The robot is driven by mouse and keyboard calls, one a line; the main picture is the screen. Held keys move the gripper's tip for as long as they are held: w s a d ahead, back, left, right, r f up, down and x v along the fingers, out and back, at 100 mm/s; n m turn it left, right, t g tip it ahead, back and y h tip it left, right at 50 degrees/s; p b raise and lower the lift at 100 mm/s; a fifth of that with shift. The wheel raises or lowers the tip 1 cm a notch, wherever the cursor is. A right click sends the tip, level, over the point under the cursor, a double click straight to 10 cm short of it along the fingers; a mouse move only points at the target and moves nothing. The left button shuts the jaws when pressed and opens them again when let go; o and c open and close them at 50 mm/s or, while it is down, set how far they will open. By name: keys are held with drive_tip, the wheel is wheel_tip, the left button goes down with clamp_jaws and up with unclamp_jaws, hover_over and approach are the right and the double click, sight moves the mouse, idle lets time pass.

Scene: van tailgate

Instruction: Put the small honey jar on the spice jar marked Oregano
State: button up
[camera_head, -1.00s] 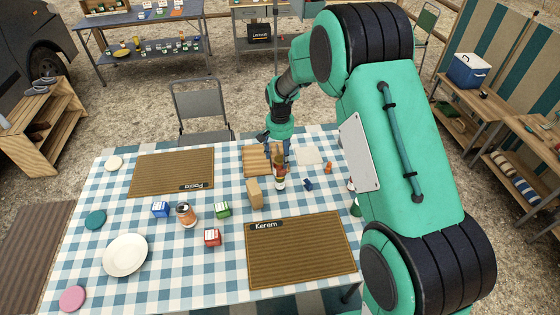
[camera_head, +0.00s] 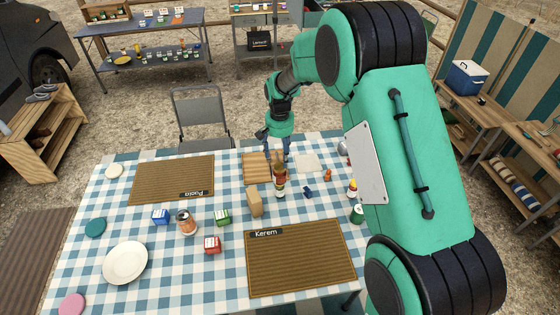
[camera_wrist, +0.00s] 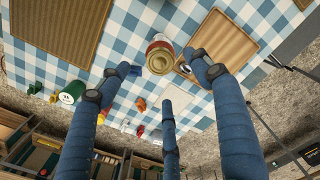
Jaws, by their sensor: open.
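My gripper (camera_wrist: 170,90) has long blue fingers, spread apart and empty in the wrist view. In the head view it hangs over the far edge of the table, behind a tall item with a red-brown top (camera_head: 280,178). In the wrist view, a round container with a gold top and a red and white side (camera_wrist: 160,56) stands between the fingers, apart from them. A small dark and white object (camera_wrist: 185,68) shows by the right fingertip, at the wooden board. I cannot tell which item is the honey jar. No Oregano marking is legible.
The checked table holds a wooden board (camera_head: 256,160), a tan block (camera_head: 255,204), a small orange item (camera_head: 328,175), a dark blue item (camera_head: 308,192), a can (camera_head: 186,222) and blue, green and red cubes. A chair (camera_head: 202,115) stands behind. Several small jars (camera_head: 170,50) stand on the back table.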

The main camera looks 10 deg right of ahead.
drive_tip(key=shift+a+r, duration=0.1)
drive_tip(key=shift+r, duration=0.15)
drive_tip(key=shift+s+r, duration=0.15)
drive_tip(key=shift+r, duration=0.15)
drive_tip(key=s+d+r+n+t, duration=0.1)
drive_tip(key=s+d+r, duration=0.2)
drive_tip(key=s+r, duration=0.75)
drive_tip(key=s+d+r+n+t, duration=0.1)
drive_tip(key=s+d+r+t, duration=0.1)
drive_tip(key=s+r, duration=0.9)
drive_tip(key=s+d+r+t, duration=0.1)
drive_tip(key=s+r, duration=0.3)
drive_tip(key=s, duration=0.6)
drive_tip(key=s+d+r+n+t, duration=0.1)
drive_tip(key=s+d+r, duration=0.1)
drive_tip(key=s, duration=0.9)
drive_tip(key=shift+s+d+r+t, duration=0.2)
drive_tip(key=shift+s+r+t, duration=0.1)
drive_tip(key=shift+r, duration=0.55)
